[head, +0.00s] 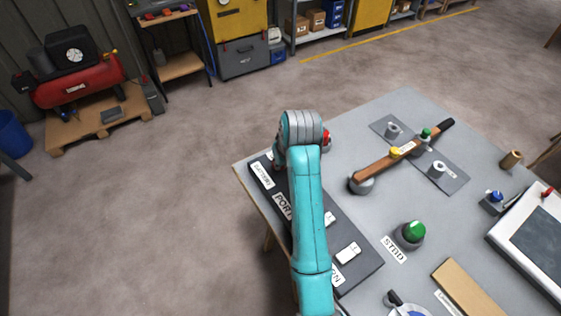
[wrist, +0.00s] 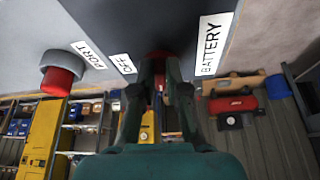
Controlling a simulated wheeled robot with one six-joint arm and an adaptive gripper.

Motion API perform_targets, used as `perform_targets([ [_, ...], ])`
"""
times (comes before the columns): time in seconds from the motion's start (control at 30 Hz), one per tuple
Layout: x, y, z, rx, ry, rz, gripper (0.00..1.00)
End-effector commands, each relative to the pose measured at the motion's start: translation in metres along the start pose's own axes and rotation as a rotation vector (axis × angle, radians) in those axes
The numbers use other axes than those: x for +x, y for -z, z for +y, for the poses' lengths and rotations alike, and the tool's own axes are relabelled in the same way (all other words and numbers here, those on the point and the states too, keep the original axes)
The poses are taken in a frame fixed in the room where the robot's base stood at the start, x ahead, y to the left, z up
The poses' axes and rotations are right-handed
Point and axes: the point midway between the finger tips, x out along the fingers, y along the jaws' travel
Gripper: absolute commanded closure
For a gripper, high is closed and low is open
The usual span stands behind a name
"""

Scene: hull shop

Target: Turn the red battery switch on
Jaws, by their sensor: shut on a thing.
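The red battery switch (wrist: 159,54) shows in the wrist view as a dark red patch at the panel face, between the OFF label (wrist: 123,64) and the BATTERY label (wrist: 213,43). My gripper (wrist: 160,75) is shut on it, with a finger on each side. The fingers cover most of the switch, so I cannot tell which way it is turned. In the head view my arm hides the switch and most of my gripper. The BATTERY label (head: 263,175) shows at the left end of the dark panel (head: 350,225).
A red-capped lamp (wrist: 62,80) stands beside the PORT label (wrist: 89,54), close to my gripper. White rocker-like switches (head: 348,252) sit along the panel. A green lamp (head: 412,234) and a wooden-handled tool (head: 390,163) occupy the table to the right. Open floor lies left.

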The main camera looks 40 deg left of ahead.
Motion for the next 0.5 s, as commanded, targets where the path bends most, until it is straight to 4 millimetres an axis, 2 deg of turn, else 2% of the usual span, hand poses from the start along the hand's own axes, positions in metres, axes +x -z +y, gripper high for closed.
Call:
perform_targets([
  [0.2, 0.0003, -0.0004, 0.0022, -0.096, 0.041, -0.002, 1.0],
  [0.5, 0.0007, -0.0006, 0.0036, -0.149, 0.062, -0.003, 1.0],
])
